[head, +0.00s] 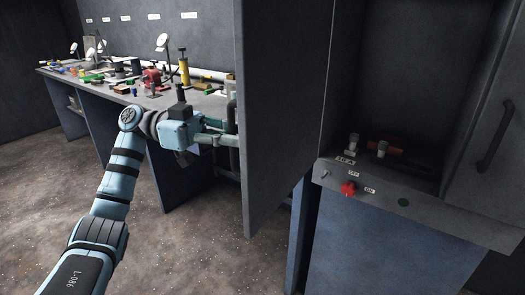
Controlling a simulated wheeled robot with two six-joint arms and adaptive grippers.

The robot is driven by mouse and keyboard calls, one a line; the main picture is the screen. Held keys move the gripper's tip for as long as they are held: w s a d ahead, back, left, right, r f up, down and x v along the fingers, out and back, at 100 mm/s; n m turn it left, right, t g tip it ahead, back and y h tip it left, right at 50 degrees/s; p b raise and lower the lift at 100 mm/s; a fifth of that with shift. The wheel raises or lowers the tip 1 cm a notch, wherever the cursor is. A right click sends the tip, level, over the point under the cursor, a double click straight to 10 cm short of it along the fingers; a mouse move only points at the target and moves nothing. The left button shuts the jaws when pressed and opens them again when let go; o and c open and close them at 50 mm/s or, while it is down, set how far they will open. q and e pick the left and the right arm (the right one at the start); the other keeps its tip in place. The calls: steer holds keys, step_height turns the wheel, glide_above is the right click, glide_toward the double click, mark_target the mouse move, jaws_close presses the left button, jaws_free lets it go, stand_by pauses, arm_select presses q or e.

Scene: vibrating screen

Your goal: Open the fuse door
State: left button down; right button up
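A tall grey panel (285,100) hangs at the left side of the cabinet and looks like a door standing open. The cabinet's recess (420,65) is exposed, with two small light-topped parts and an orange-red piece on its floor. At the right, another grey panel (490,130) carries a dark bar handle (495,137). My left gripper (228,140) is at the left panel's outer edge, with its fingertips partly hidden behind it. I cannot tell whether it touches the panel or how far its fingers are closed. My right gripper is not in view.
A workbench (205,103) with tools, lamps and a yellow cylinder (184,72) stands behind my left arm. Open floor (190,255) lies at front left.

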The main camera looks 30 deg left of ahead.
arm_select(q)
steer(key=shift+w+a, duration=0.1)
steer(key=shift+a, duration=0.2)
steer(key=c, duration=1.9)
jaws_free()
steer(key=a, duration=0.5)
steer(key=s+a, duration=0.1)
steer(key=a, duration=0.1)
steer(key=shift+a, duration=0.3)
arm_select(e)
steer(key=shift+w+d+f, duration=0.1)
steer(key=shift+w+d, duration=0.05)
